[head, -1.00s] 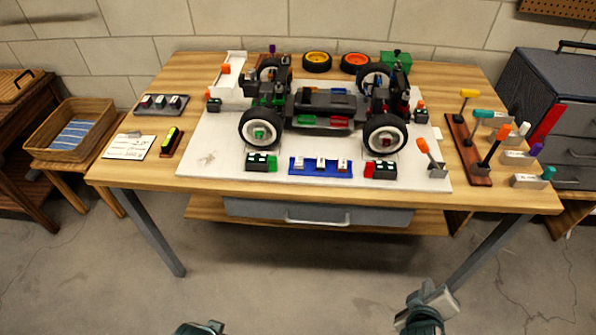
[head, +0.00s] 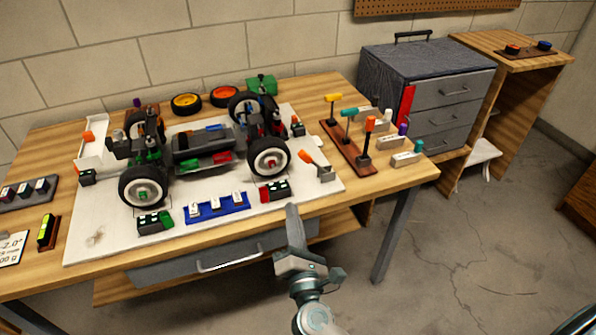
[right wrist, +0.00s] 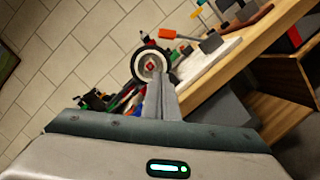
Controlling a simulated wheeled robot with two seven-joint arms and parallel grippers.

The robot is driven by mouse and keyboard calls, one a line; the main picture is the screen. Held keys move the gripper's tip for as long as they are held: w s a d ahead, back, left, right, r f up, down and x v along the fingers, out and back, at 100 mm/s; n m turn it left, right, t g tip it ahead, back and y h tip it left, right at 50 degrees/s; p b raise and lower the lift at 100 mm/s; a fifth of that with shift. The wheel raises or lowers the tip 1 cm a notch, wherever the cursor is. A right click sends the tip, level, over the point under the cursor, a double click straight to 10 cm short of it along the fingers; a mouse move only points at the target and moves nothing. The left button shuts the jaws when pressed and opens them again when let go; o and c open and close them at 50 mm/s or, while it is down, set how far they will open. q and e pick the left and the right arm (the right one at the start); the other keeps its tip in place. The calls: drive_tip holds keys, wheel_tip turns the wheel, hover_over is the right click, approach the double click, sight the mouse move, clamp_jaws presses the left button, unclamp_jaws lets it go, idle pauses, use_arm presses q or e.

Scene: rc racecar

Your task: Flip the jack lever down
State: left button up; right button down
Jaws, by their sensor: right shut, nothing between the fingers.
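The jack lever (head: 312,161) has an orange handle and a dark arm. It slants up to the left from a grey block at the right front of the white board. In the right wrist view its orange handle (right wrist: 166,34) is ahead of the fingers. My right gripper (head: 292,212) is shut and empty at the table's front edge, in front of the lever and apart from it. Its closed fingers (right wrist: 160,100) point at the car's front wheel in the wrist view. The RC car (head: 205,150) stands on the white board (head: 110,225). My left gripper is not in view.
A red-and-black button block (head: 275,191) and a blue switch block (head: 216,208) sit near the lever. A rack of upright tools (head: 350,150) stands to the right. A drawer cabinet (head: 430,95) is beyond it.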

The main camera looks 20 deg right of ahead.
sight(287, 188)
idle(0.3)
drive_tip(key=p+x, duration=0.1)
drive_tip(key=x, duration=0.4)
drive_tip(key=shift+w+d+r, duration=0.15)
drive_tip(key=shift+w, duration=0.1)
drive_tip(key=p+x, duration=0.1)
drive_tip(key=x, duration=0.3)
drive_tip(key=shift+w, duration=0.3)
drive_tip(key=shift+d+r+p, duration=0.65)
drive_tip(key=shift+d+p, duration=0.15)
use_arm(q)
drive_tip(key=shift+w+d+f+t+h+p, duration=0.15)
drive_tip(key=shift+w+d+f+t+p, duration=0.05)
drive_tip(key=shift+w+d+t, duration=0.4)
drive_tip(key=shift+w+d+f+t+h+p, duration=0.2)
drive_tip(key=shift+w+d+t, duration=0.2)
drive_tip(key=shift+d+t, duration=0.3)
use_arm(e)
drive_tip(key=shift+d+r, duration=0.55)
drive_tip(key=shift+d, duration=0.2)
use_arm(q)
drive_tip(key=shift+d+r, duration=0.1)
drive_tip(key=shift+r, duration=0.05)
use_arm(e)
drive_tip(key=shift+r, duration=0.1)
